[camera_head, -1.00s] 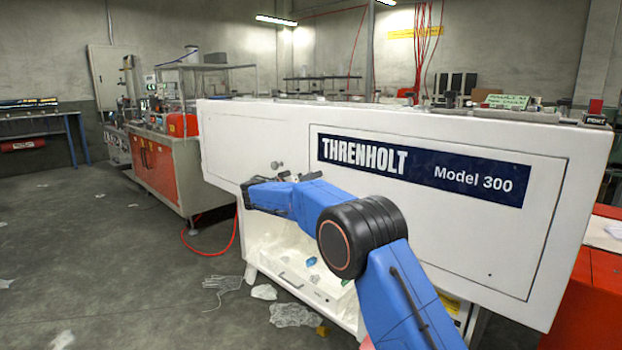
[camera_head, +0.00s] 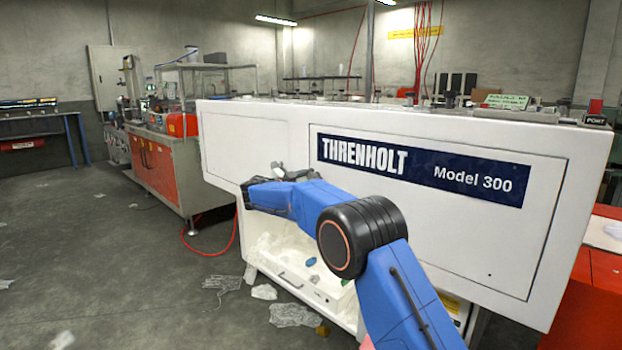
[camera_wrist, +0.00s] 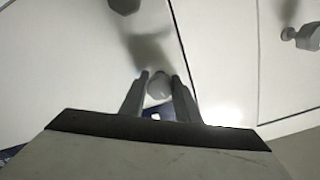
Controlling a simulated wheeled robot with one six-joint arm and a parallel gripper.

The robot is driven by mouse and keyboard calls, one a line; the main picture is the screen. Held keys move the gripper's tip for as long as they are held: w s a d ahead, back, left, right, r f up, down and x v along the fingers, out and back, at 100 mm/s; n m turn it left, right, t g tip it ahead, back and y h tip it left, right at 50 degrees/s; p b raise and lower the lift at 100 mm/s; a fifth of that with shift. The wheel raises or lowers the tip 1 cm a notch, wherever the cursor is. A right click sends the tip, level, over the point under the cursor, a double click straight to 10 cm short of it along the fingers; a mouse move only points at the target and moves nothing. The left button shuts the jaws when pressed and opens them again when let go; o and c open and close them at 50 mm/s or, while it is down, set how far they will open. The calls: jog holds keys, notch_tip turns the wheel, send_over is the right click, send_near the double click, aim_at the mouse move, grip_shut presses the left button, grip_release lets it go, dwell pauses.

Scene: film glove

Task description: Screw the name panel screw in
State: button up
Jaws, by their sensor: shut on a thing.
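The white machine front carries a name panel (camera_head: 420,235) with a dark blue THRENHOLT Model 300 label (camera_head: 420,171). My gripper (camera_head: 279,170) is at the machine front, just left of this panel's edge. In the wrist view my gripper (camera_wrist: 160,77) has its two grey fingers on either side of a pale round-headed screw (camera_wrist: 158,88) and is shut on it. The screw's shank and its depth in the panel are hidden. In the head view my gripper covers the place of the screw.
In the wrist view one grey knob (camera_wrist: 302,38) stands at the right and another (camera_wrist: 123,4) at the top edge. Below the front is an open white bay (camera_head: 285,250) with scraps. A red-doored bench (camera_head: 155,165) stands left, with open floor before it.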

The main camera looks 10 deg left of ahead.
jog(key=shift+f+m, duration=0.1)
jog(key=shift+m, duration=0.9)
jog(key=o, duration=1.1)
jog(key=shift+c, duration=0.2)
jog(key=v, duration=1.7)
jog(key=shift+s+a, duration=0.2)
